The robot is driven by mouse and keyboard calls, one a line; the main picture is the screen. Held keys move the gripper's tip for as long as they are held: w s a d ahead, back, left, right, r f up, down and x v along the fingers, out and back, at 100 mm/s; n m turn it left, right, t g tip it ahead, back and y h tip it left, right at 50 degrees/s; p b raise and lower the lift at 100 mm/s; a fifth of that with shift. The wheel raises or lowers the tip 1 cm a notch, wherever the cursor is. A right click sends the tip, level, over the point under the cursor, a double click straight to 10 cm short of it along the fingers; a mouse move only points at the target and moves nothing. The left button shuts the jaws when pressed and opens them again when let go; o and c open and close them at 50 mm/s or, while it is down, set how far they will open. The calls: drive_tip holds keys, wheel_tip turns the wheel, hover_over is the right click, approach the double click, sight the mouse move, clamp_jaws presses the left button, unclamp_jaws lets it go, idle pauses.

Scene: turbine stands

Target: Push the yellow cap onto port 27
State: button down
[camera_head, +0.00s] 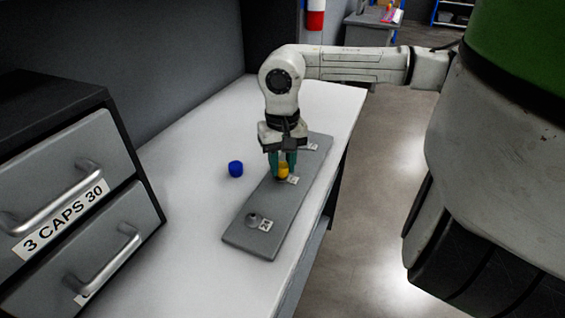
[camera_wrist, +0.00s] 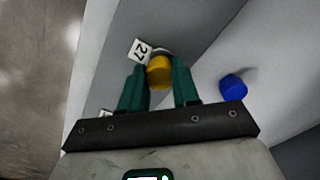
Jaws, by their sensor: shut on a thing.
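A yellow cap (camera_head: 283,171) sits between the green fingers of my gripper (camera_head: 285,168), over the grey plate (camera_head: 240,233) on the white bench. In the wrist view the yellow cap (camera_wrist: 159,73) is between the fingers of my gripper (camera_wrist: 160,72), right beside the label 27 (camera_wrist: 140,50). A pale round rim of the port (camera_wrist: 161,52) shows just past the cap. I cannot tell whether the cap is seated on it. The gripper is shut on the cap and points down.
A blue cap (camera_head: 236,168) lies on the white bench (camera_head: 200,205) left of the plate; it also shows in the wrist view (camera_wrist: 233,88). Another bare port (camera_head: 252,219) is at the plate's near end. A drawer cabinet (camera_head: 70,190) labelled "3 CAPS 30" stands at left.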

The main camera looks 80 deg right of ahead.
sight(282, 165)
drive_tip(key=shift+s+f+b, duration=0.1)
drive_tip(key=shift+f+b, duration=0.2)
drive_tip(key=shift+f, duration=0.25)
drive_tip(key=c, duration=1.1)
unclamp_jaws()
drive_tip(key=o, duration=0.3)
drive_tip(key=shift+r, duration=0.2)
drive_tip(key=shift+o, duration=1)
drive_tip(key=shift+r, duration=0.1)
drive_tip(key=shift+r+p, duration=1.6)
drive_tip(key=shift+r, duration=1.85)
